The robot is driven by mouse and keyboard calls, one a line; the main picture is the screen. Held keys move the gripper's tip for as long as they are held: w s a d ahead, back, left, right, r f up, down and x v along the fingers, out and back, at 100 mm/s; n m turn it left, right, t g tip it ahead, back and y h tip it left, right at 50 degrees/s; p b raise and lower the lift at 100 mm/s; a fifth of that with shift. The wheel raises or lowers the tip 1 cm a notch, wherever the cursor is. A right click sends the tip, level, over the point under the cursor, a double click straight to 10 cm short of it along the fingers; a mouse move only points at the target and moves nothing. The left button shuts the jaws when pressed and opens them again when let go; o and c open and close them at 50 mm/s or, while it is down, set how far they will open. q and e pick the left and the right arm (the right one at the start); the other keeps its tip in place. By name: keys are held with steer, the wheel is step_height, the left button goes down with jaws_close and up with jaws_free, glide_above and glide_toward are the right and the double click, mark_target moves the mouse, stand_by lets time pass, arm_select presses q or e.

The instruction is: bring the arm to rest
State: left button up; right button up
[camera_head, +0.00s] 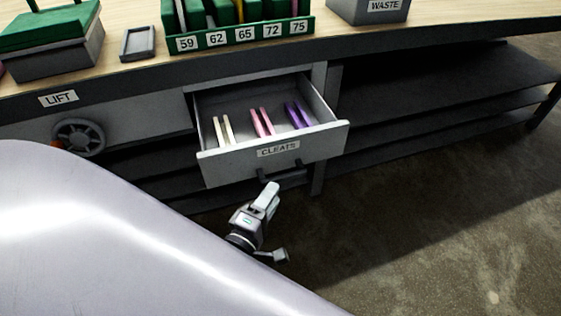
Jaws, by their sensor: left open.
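My left gripper (275,224) is below and in front of the open drawer, over the dark floor. Its fingers are spread apart with nothing between them. It looks apart from the drawer handle (290,174), though the gap in depth is hard to judge. Most of the left arm behind the gripper is hidden. My right gripper is out of view. The grey drawer (225,165), labelled CLEATS, is pulled out from under the bench and holds cream strips (222,130), pink strips (262,122) and purple strips (298,115).
The wooden bench top (115,82) carries a green numbered rack (240,40), a small grey tray (139,42), a green-lidded box (50,50) and a WASTE bin (368,10). A handwheel (78,137) sits under the LIFT label. Dark shelves (430,80) run right. Floor at lower right is clear.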

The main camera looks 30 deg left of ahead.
arm_select(q)
steer(key=s+d+f+m+g+h, duration=0.25)
steer(key=s+m+g, duration=0.2)
steer(key=m, duration=0.55)
steer(key=s+d+f+m+g+h, duration=0.1)
steer(key=s+d+f+m+g, duration=0.15)
steer(key=s+m, duration=0.6)
step_height(320, 180, up, 15)
steer(key=w+a+m+p, duration=0.1)
steer(key=w+m+p, duration=0.1)
steer(key=p, duration=1.6)
steer(key=shift+a+m+g, duration=0.3)
steer(key=shift+m, duration=0.05)
